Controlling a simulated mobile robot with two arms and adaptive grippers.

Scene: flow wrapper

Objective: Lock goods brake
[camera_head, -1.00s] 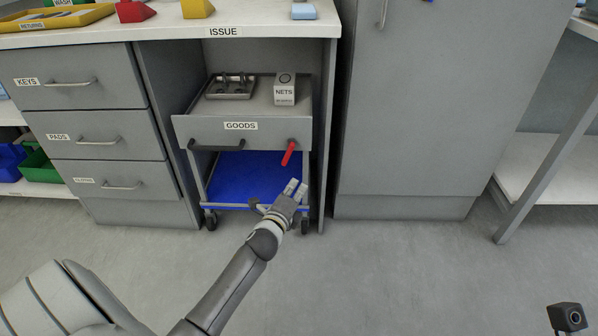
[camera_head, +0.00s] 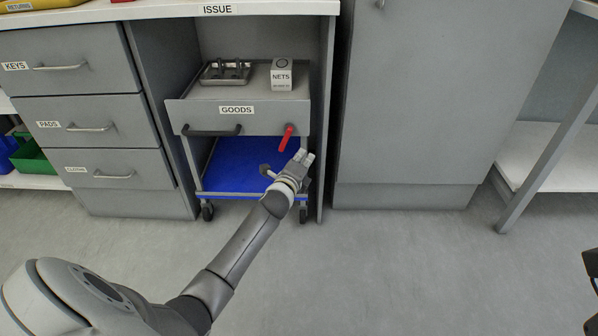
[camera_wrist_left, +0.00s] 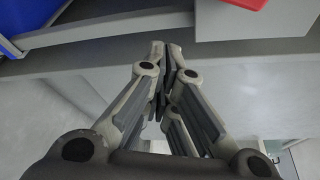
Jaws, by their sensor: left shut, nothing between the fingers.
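The goods trolley has a grey front labelled GOODS (camera_head: 265,119) and stands in the bay under the counter. Its red brake lever (camera_head: 286,138) hangs from the right side of the front, tilted down to the left. Part of the red lever also shows at the top of the left wrist view (camera_wrist_left: 246,3). My left gripper (camera_head: 305,156) is just below and right of the lever's lower end, apart from it in the head view. Its fingers are closed together with nothing between them in the left wrist view (camera_wrist_left: 165,50). My right gripper is out of view.
The trolley has a dark handle (camera_head: 212,132), a blue lower shelf (camera_head: 232,168) and casters. A metal tray (camera_head: 225,80) and a NETS box (camera_head: 281,74) sit on top. Drawers (camera_head: 100,120) stand left, a grey cabinet (camera_head: 420,100) right. The floor in front is clear.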

